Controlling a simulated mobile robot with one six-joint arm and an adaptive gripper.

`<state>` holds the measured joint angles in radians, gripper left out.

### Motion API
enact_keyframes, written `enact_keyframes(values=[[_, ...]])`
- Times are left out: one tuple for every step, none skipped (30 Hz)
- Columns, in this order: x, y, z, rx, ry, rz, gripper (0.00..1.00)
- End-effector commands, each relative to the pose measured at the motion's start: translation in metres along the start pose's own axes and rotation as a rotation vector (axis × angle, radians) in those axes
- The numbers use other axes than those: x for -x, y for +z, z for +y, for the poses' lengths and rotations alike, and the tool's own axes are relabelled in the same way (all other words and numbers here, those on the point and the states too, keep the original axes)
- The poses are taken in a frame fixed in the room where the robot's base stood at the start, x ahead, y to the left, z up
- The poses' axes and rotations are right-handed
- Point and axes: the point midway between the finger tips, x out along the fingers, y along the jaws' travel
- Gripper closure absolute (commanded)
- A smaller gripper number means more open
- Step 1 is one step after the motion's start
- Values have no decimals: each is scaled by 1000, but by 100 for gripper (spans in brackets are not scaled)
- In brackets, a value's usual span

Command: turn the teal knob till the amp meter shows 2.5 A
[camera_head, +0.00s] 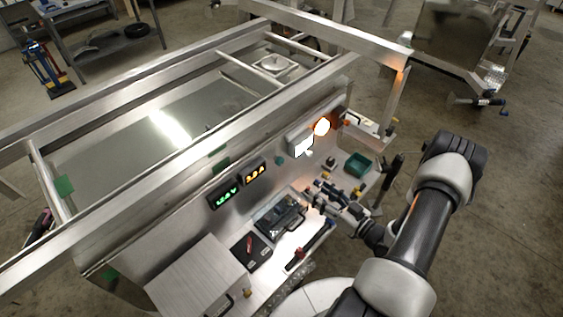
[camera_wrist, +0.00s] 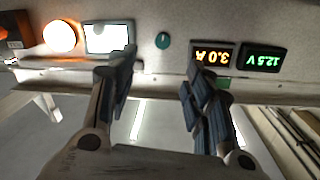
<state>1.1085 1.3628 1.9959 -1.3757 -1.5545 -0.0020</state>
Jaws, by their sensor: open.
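The teal knob (camera_head: 279,160) is a small round knob on the grey panel, right of the meters in the head view. In the wrist view the knob (camera_wrist: 162,40) lies beyond my fingertips, roughly between them and apart from both. The amp meter (camera_head: 255,171) has orange digits; it appears upside down in the wrist view (camera_wrist: 212,56) and reads 3.0 A. My gripper (camera_wrist: 160,68) is open and empty, pointing at the panel. In the head view my gripper (camera_head: 318,196) is small against the clutter below the knob.
A green-digit meter (camera_wrist: 260,58) beside the amp meter reads 12.5 V. A lit white box (camera_head: 301,142) and a glowing round lamp (camera_head: 321,126) are on the knob's other side. Below the panel, a shelf bears a green bin (camera_head: 357,163), a dark tool case (camera_head: 279,217) and small items.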

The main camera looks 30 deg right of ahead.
Motion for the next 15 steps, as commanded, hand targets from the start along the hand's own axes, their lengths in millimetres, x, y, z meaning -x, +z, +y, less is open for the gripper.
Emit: enact_keyframes(values=[[5, 1, -3, -19, -2, 27, 53], [6, 1, -4, -25, -3, 39, 53], [7, 1, -6, -31, -5, 51, 53], [7, 1, -6, -34, -7, 57, 53], [6, 1, -7, -36, -8, 59, 53], [3, 1, -8, -37, -10, 60, 53], [0, 1, -8, -37, -11, 60, 53], [-4, 1, -8, -36, -12, 59, 53], [-11, 1, -8, -35, -13, 58, 53], [-16, 0, -9, -35, -14, 58, 53], [-22, 0, -9, -34, -14, 58, 53], [-30, 0, -9, -33, -14, 58, 53], [-37, -1, -9, -33, -15, 58, 53], [-44, -1, -9, -33, -15, 58, 53], [-53, -2, -9, -32, -15, 59, 53]])
